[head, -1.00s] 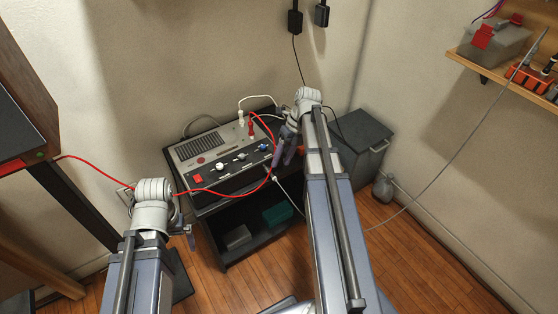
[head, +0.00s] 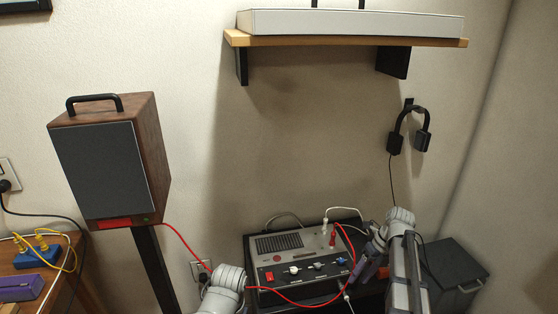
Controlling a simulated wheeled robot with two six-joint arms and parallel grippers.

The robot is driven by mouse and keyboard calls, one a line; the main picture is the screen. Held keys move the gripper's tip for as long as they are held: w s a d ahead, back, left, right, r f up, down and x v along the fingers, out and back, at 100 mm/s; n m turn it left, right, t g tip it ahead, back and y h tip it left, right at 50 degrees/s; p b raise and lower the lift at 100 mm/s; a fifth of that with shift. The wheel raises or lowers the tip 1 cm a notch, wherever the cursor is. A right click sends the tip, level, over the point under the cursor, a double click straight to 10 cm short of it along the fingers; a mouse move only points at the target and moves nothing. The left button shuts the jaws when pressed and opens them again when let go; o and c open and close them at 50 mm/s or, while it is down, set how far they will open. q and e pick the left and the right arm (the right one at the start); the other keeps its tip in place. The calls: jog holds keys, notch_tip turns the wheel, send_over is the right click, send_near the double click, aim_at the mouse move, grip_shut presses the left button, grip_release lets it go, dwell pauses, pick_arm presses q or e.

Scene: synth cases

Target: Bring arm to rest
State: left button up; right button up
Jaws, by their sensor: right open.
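My right arm (head: 408,265) comes in at the lower right, beside the right end of a grey and black mixer (head: 290,258). Its gripper (head: 366,268) is open, points down and left near the mixer's right side, and is partly hidden by the wrist. I see nothing held in it, and cannot tell if it touches the mixer. My left arm's wrist (head: 226,284) shows at the bottom, left of the mixer; its fingers do not show.
A red cable (head: 183,243) runs from the wooden speaker (head: 105,170) at left, past my left wrist, to the mixer. A black box (head: 458,268) stands right of my right arm. Headphones (head: 408,130) hang on the wall, and a shelf (head: 340,42) sits above.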

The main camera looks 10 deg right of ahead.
jog(key=s+a+f+m+h, duration=0.1)
jog(key=s+a+m+h, duration=0.35)
jog(key=a+m, duration=1.1)
jog(key=s+a+f+m+h, duration=0.1)
jog(key=s+a+m, duration=0.9)
jog(key=m, duration=0.9)
notch_tip(320, 180, up, 16)
jog(key=w+a+p, duration=0.2)
jog(key=p, duration=1.3)
jog(key=shift+a+n+p, duration=0.15)
jog(key=shift+n+p, duration=0.2)
jog(key=shift+n, duration=0.1)
jog(key=shift+w, duration=0.1)
